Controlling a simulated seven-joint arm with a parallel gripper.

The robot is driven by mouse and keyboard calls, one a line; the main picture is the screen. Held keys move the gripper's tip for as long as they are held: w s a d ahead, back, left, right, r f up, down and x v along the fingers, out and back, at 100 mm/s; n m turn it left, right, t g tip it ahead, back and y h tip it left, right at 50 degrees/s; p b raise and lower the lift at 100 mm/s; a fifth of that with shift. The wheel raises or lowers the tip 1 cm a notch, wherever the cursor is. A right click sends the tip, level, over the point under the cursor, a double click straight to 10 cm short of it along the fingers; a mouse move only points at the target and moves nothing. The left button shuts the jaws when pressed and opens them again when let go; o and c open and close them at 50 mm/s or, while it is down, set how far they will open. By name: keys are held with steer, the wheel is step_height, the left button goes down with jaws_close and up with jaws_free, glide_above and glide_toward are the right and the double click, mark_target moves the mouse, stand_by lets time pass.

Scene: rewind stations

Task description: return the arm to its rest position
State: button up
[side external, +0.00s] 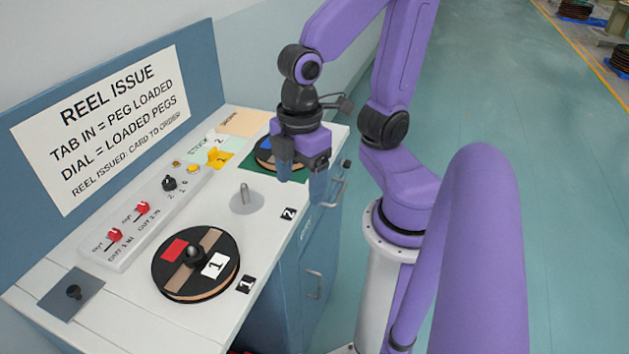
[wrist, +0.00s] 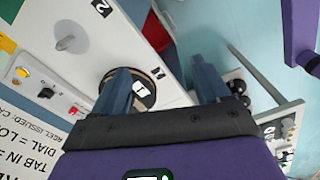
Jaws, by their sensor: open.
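My purple arm stands to the right of the white counter in the side external view, bent over its far right edge. My gripper (side external: 302,180) points down with its fingers apart and nothing visible between them. It is above the counter's front edge, near the number 2 label and in front of the reel on the green mat. In the wrist view my gripper (wrist: 160,88) shows two separated blue-grey fingers, with the counter and the number 1 reel beyond.
A black reel (side external: 163,276) with a number 1 card lies on the counter. A bare metal peg (side external: 244,194) stands behind it. Another reel (side external: 264,160) lies on a green mat (side external: 253,172). A switch panel (side external: 128,232) runs along the back. Drawer handles (side external: 314,284) project from the front.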

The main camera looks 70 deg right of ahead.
steer(key=shift+s+m, duration=0.3)
steer(key=shift+s, duration=1.1)
